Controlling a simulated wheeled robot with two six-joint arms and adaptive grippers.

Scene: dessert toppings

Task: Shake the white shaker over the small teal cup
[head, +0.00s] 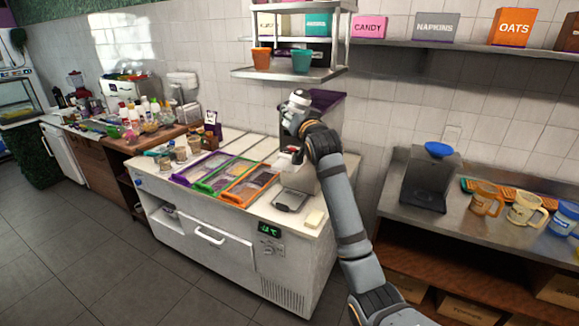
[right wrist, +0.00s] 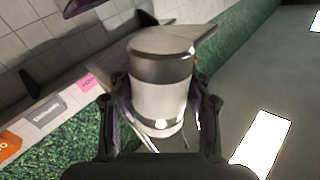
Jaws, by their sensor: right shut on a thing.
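My right gripper (head: 298,105) is raised in front of the steel machine on the white counter. It is shut on the white shaker (right wrist: 158,103), a white cylinder with a dark grey band and end, held between both fingers in the right wrist view. In the head view the shaker is a small pale shape at the arm's tip, and its tilt is hard to tell. A teal cup (head: 302,61) stands on the hanging metal shelf above, apart from the gripper. I cannot tell whether another small teal cup stands on the counter. My left gripper is out of view.
Purple, green and orange framed trays (head: 250,184) lie on the white counter (head: 315,238). The steel machine (head: 303,178) stands behind my right arm. An orange cup (head: 261,59) is on the hanging shelf (head: 285,73). Mugs (head: 525,209) stand on the right counter.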

